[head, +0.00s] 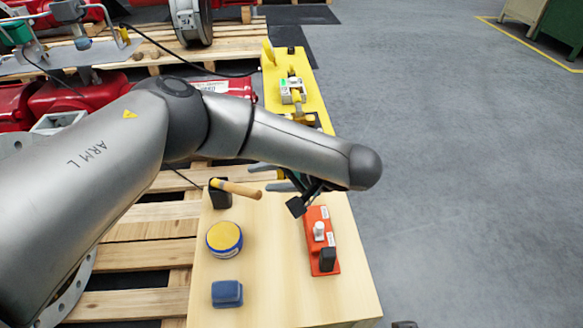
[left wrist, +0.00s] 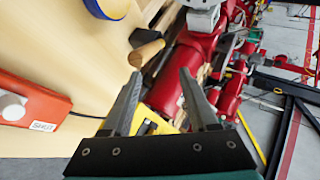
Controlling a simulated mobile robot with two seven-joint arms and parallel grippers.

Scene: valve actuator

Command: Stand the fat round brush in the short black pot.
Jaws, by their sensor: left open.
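The brush (head: 240,189) shows as a tan wooden handle with a yellowish end, lying slantwise over the black pot (head: 220,200) on the wooden table. Its handle points right, toward my left gripper. Its bristles are not visible, and I cannot tell whether its head is inside the pot. In the left wrist view the handle (left wrist: 147,53) is just beyond the fingertips, with the dark pot (left wrist: 143,36) behind it. My left gripper (head: 268,177) is open and empty, right of the handle; it also shows in the left wrist view (left wrist: 160,78). My right gripper is not seen.
On the wooden table (head: 275,285) are a blue-and-yellow round tin (head: 224,238), a blue block (head: 227,293) and a red box (head: 322,240) with a white knob and black part. A yellow platform (head: 310,95) lies behind. Pallets are at left; grey floor is free at right.

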